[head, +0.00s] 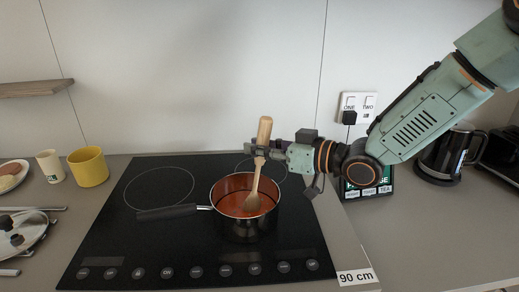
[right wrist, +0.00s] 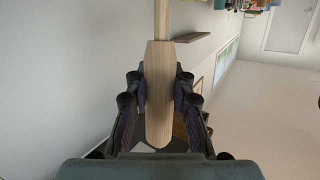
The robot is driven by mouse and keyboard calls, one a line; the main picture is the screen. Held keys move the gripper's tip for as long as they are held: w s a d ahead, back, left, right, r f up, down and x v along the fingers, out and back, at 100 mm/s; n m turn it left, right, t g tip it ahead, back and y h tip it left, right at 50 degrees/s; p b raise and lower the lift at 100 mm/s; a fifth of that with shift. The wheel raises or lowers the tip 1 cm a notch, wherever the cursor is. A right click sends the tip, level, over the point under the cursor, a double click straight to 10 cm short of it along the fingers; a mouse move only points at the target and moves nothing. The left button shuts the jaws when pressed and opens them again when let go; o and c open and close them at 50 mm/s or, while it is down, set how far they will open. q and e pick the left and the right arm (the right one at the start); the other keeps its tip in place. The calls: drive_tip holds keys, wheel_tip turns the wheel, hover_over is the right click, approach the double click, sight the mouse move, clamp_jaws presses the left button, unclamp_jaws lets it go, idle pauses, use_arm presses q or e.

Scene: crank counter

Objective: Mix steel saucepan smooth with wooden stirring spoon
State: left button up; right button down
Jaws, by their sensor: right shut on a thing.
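The steel saucepan (head: 246,228) stands on the black hob, its dark handle (head: 168,212) pointing left. It holds an orange-red content (head: 235,195). The wooden stirring spoon (head: 256,183) stands nearly upright, slightly tilted, with its head down inside the pan at the right side of the content. My right gripper (head: 260,148) comes in from the right above the pan and is shut on the upper part of the spoon. In the right wrist view, the spoon's thick handle end (right wrist: 160,95) lies between the two fingers. My left gripper is not in view.
The black hob (head: 110,232) has free ring-marked areas left and behind. A yellow mug (head: 88,167), a small cup (head: 50,166) and a pan lid (head: 18,235) stand at left. A black kettle (head: 443,155) is at right. A wall socket (head: 358,104) is behind my right arm.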

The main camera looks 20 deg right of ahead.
sight(268, 129)
drive_tip(key=shift+w+a, duration=0.15)
drive_tip(key=shift+a, duration=0.55)
drive_tip(key=shift+d+r+p, duration=0.15)
drive_tip(key=shift+r+p, duration=0.2)
drive_tip(key=shift+p, duration=0.05)
wheel_tip(268, 129, up, 2)
drive_tip(key=shift+r+p, duration=0.15)
drive_tip(key=shift+p, duration=1.05)
drive_tip(key=shift+d+r+p, duration=0.25)
drive_tip(key=shift+r+p, duration=0.55)
drive_tip(key=shift+p, duration=0.05)
drive_tip(key=shift+s+d+r+p, duration=0.1)
drive_tip(key=shift+d+r+p, duration=0.05)
drive_tip(key=shift+r+p, duration=1.15)
drive_tip(key=shift+s+d+r+p, duration=0.1)
drive_tip(key=shift+d+r+p, duration=0.05)
drive_tip(key=shift+r+p, duration=1.15)
drive_tip(key=shift+f, duration=0.1)
